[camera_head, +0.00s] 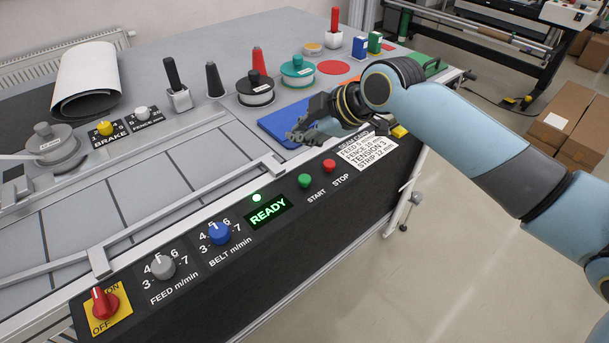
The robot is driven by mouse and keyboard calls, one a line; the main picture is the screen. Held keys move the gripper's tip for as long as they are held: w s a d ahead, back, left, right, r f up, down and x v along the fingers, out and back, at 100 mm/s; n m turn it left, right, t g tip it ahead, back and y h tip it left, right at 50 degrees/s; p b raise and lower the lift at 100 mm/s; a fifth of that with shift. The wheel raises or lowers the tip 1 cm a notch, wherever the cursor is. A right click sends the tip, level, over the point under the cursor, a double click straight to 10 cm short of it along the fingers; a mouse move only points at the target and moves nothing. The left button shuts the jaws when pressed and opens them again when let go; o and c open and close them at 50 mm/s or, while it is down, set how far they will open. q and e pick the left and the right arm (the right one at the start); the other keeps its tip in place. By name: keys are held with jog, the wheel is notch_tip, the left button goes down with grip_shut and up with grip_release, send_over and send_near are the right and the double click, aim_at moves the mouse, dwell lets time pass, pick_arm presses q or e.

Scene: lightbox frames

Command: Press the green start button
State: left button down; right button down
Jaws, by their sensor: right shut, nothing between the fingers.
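The green start button (305,181) sits on the dark front panel (270,260) of the machine, above the label START. The red stop button (329,166) is just to its right. A lit green READY display (269,211) is to its left, with a green lamp (257,197) above. My right gripper (298,136) is shut and empty. It is over the blue pad (270,124) on the table, above and behind the start button and apart from it. My left gripper is not in view.
A blue knob (219,232), a grey knob (163,266) and a red switch (104,303) are farther left on the panel. A white card (368,150) is right of the stop button. Space before the panel is clear.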

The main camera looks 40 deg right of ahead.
jog(key=shift+f, duration=0.15)
jog(key=b, duration=0.7)
send_over(303, 180)
notch_tip(303, 180, down, 8)
jog(key=shift+r, duration=0.25)
jog(key=shift+f+b, duration=0.4)
jog(key=shift+f, duration=0.15)
dwell(0.3)
jog(key=shift+f, duration=0.4)
jog(key=shift+f+b, duration=0.5)
jog(key=shift+b, duration=0.05)
dwell(0.6)
dwell(0.3)
jog(key=shift+r+p, duration=0.9)
jog(key=shift+r, duration=0.05)
